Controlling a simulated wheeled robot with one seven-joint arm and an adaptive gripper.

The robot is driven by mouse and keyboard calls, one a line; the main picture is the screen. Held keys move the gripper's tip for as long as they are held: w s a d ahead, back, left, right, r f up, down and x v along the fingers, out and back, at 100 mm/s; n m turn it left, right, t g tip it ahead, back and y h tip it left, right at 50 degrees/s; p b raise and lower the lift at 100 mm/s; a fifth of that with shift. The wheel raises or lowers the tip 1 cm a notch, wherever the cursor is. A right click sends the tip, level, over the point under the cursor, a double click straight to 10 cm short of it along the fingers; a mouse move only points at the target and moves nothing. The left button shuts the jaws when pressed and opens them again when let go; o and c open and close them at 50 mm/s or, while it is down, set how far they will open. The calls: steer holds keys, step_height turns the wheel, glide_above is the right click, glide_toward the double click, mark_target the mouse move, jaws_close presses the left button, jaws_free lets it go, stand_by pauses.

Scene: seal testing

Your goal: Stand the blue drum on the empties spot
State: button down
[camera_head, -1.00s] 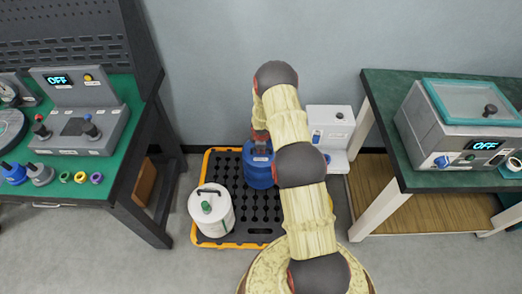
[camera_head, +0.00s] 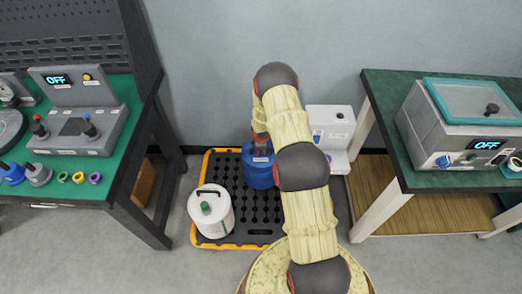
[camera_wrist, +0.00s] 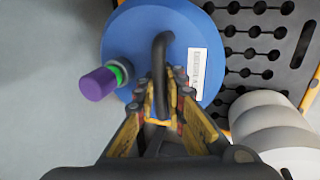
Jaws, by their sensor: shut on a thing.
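The blue drum (camera_head: 258,170) stands at the back of the black, yellow-edged pallet (camera_head: 228,172) in the head view, partly hidden by my arm. In the wrist view the drum (camera_wrist: 150,45) shows from above, with a dark loop handle, a white barcode label and a purple-capped spout. My gripper (camera_wrist: 165,105) is shut on the drum's handle. In the head view the gripper is mostly hidden behind my arm. I cannot tell whether the drum's base touches the pallet. No marked empties spot can be made out.
A white drum (camera_head: 211,211) with a green cap stands at the pallet's front left. A white machine (camera_head: 329,138) stands behind right. A green-topped bench (camera_head: 75,150) is at left, another bench (camera_head: 400,180) at right. Grey floor lies clear at the front left.

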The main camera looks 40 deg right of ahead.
steer(key=shift+f, duration=1.05)
stand_by(0.5)
steer(key=c, duration=1.8)
jaws_free()
steer(key=shift+f, duration=0.1)
steer(key=shift+o, duration=0.2)
steer(key=shift+s, duration=0.1)
step_height(320, 180, up, 7)
steer(key=p, duration=0.6)
steer(key=shift+p, duration=0.4)
